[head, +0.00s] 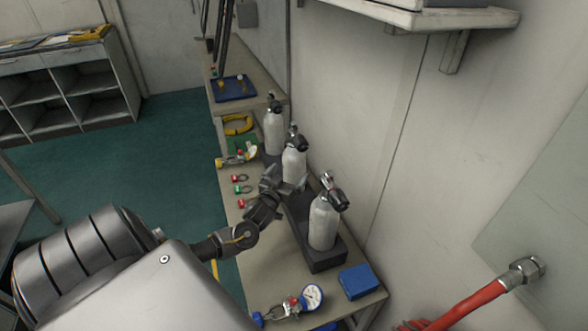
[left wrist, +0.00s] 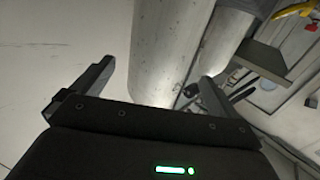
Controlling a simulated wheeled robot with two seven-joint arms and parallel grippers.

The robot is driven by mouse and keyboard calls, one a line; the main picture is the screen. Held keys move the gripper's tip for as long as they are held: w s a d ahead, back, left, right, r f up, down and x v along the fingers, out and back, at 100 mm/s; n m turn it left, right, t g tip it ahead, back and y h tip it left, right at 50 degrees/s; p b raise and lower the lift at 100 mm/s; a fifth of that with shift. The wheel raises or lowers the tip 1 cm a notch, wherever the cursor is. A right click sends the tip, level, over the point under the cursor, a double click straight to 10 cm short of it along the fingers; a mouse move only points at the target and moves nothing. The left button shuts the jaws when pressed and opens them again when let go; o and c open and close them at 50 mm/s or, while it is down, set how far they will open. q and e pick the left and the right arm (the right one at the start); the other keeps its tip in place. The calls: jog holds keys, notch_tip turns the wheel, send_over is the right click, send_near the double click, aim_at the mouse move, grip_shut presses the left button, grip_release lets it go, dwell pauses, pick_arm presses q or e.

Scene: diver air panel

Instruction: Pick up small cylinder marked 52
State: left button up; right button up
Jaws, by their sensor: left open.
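Three pale grey cylinders with black valves stand in a row on the bench. The near cylinder (head: 323,222) stands in a dark holder, the middle cylinder (head: 294,165) is just beyond my left gripper, and the far cylinder (head: 273,132) is behind it. I cannot read a number on any of them. My left gripper (head: 290,186) is open in front of the middle cylinder. In the left wrist view my open fingers (left wrist: 150,88) are on either side of a pale cylinder (left wrist: 160,50), with another cylinder (left wrist: 218,40) close beside it. Contact cannot be told.
The bench (head: 270,270) holds a pressure gauge (head: 311,297), a blue box (head: 357,281), small red and green fittings (head: 242,190), a yellow coil (head: 238,124) and a blue tray (head: 234,88). The wall is close on the right. A red hose (head: 470,305) is at lower right.

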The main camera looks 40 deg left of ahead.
pick_arm(q)
jog(key=x, duration=0.4)
jog(key=shift+r+p, duration=0.3)
jog(key=shift+p, duration=0.05)
jog(key=shift+w+a, duration=0.1)
jog(key=shift+w, duration=0.45)
jog(key=shift+c, duration=0.5)
